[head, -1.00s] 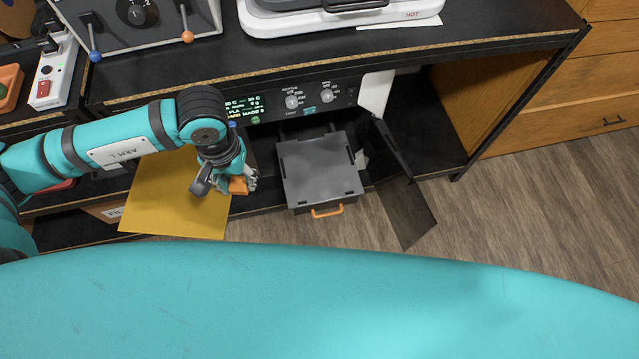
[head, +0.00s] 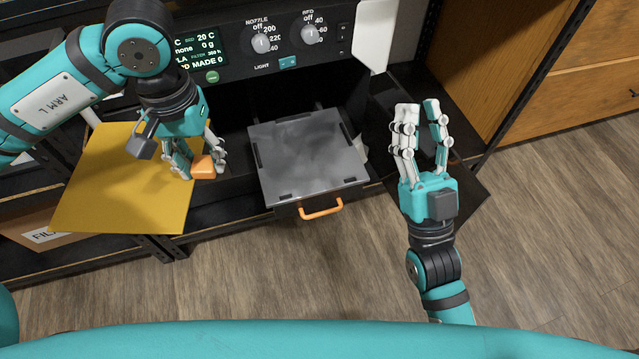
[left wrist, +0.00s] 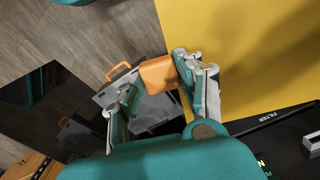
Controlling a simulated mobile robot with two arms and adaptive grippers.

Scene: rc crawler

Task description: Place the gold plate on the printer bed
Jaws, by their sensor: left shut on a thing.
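The gold plate (head: 128,185) is a flat yellow sheet with an orange grip tab (head: 203,167) on its right side. My left gripper (head: 193,165) is shut on the orange tab and holds the plate to the left of the printer. The left wrist view also shows the tab (left wrist: 158,75) between the fingers and the plate (left wrist: 245,50) beside them. The printer bed (head: 309,155) is a grey square tray with an orange handle (head: 321,209), pulled out in front of the printer and bare. My right gripper (head: 420,125) is open and empty, right of the bed.
The printer's front panel (head: 265,45) with screen and knobs is above and behind the bed. A dark open door (head: 465,185) lies behind and beside my right gripper. A box (head: 40,225) is under the plate at left. The floor in front is clear.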

